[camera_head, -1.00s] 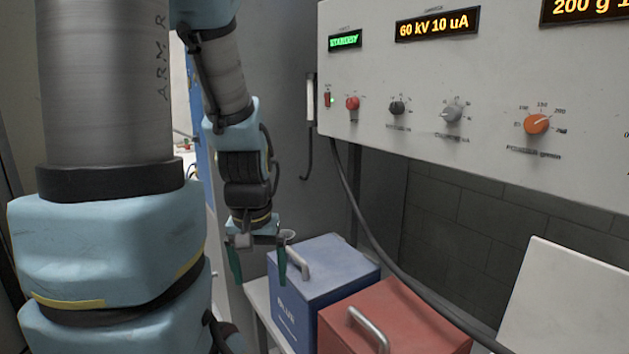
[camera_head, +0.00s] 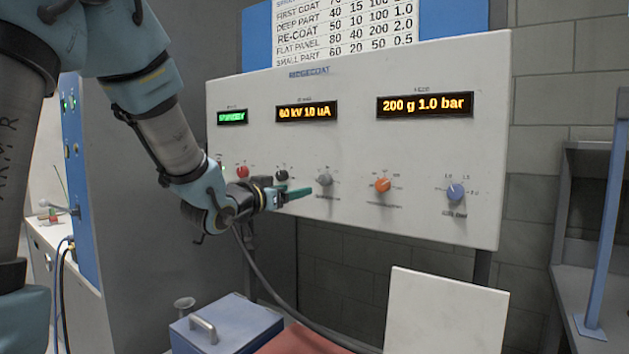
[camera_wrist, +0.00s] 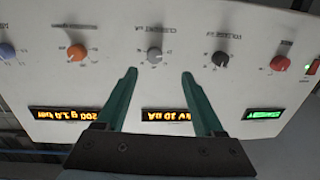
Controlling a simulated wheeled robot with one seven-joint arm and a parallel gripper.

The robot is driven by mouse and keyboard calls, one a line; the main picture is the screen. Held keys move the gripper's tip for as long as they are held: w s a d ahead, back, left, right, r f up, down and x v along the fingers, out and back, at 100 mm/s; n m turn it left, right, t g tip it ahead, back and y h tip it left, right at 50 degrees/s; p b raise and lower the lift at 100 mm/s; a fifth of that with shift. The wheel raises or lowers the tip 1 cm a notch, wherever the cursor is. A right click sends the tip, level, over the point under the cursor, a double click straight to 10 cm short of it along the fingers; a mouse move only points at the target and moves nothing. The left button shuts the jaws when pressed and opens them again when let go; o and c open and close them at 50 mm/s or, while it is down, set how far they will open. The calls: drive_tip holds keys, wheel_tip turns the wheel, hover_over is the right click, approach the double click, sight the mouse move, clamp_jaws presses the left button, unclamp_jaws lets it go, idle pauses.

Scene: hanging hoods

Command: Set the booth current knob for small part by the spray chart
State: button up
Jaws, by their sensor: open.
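The grey current knob (camera_head: 324,180) is on the white control panel (camera_head: 400,140), between the black and orange knobs. In the wrist view, the current knob (camera_wrist: 155,55) lies just beyond and between my fingertips. My gripper (camera_head: 298,191) is open and empty in front of the panel, at the knob's left in the head view; its green fingers (camera_wrist: 159,73) show in the wrist view. The spray chart (camera_head: 345,30) is above the panel, its top cut off. Its small part row reads 60, 20, 50, 0.5. The display (camera_head: 307,112) reads 60 kV 10 uA.
A black voltage knob (camera_wrist: 220,59) and red knob (camera_head: 242,172) are left of the current knob in the head view. An orange knob (camera_head: 382,185) and blue knob (camera_head: 456,191) are right. Below are a blue box (camera_head: 235,325) and white board (camera_head: 445,310).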

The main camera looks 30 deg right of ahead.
sight(323, 180)
drive_tip(key=p+x, duration=0.1)
drive_tip(key=x, duration=0.2)
drive_tip(key=p+x, duration=0.1)
drive_tip(key=x, duration=0.3)
drive_tip(key=r+p+x, duration=0.1)
drive_tip(key=p+x, duration=0.1)
drive_tip(key=x, duration=0.2)
drive_tip(key=shift+s+d, duration=0.2)
drive_tip(key=shift+s, duration=0.2)
clamp_jaws()
